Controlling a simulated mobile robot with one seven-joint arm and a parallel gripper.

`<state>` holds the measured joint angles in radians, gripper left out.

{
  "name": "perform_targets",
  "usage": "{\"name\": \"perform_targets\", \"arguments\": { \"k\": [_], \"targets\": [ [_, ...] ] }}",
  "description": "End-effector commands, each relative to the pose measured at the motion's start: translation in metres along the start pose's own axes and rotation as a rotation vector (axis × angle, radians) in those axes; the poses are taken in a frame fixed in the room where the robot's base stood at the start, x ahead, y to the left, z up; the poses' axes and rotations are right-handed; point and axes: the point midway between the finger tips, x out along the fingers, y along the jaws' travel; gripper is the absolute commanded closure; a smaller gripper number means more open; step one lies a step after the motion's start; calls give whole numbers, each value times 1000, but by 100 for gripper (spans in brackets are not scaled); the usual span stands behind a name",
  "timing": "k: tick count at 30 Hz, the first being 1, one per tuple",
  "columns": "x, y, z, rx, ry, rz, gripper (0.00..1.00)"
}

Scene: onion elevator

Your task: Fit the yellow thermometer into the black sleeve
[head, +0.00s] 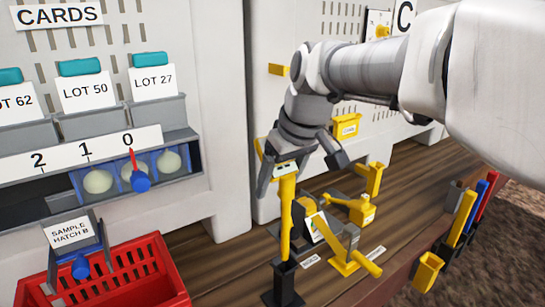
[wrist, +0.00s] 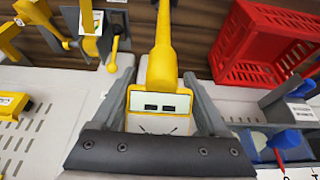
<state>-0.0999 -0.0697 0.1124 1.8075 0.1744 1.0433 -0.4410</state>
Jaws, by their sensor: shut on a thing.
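The yellow thermometer (head: 286,215) hangs almost upright, its shaft pointing down. My gripper (head: 292,174) is shut on its head, with one finger on each side. In the wrist view the thermometer's head (wrist: 158,110) shows a small display between the fingers of my gripper (wrist: 160,78), and the shaft runs away toward the top edge. The black sleeve (head: 284,285) stands on the wooden bench directly below the thermometer. The shaft's lower end meets the sleeve's mouth in the head view; I cannot tell whether it is inside. The sleeve is not visible in the wrist view.
Yellow fixtures (head: 350,258) stand on the bench (head: 240,262) close to the right of the sleeve. A red crate (head: 135,275) is at the lower left. Red, blue and yellow handled pieces (head: 463,217) stand at the bench's right edge. A white wall panel (head: 215,120) rises behind.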

Motion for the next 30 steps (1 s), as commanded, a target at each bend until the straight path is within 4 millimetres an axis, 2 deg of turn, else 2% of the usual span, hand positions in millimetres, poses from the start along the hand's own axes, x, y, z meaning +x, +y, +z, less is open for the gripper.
{"name": "perform_targets", "arguments": {
  "k": [30],
  "targets": [
    [49, 0, 20, 0, 0, 0, 100]
  ]
}}
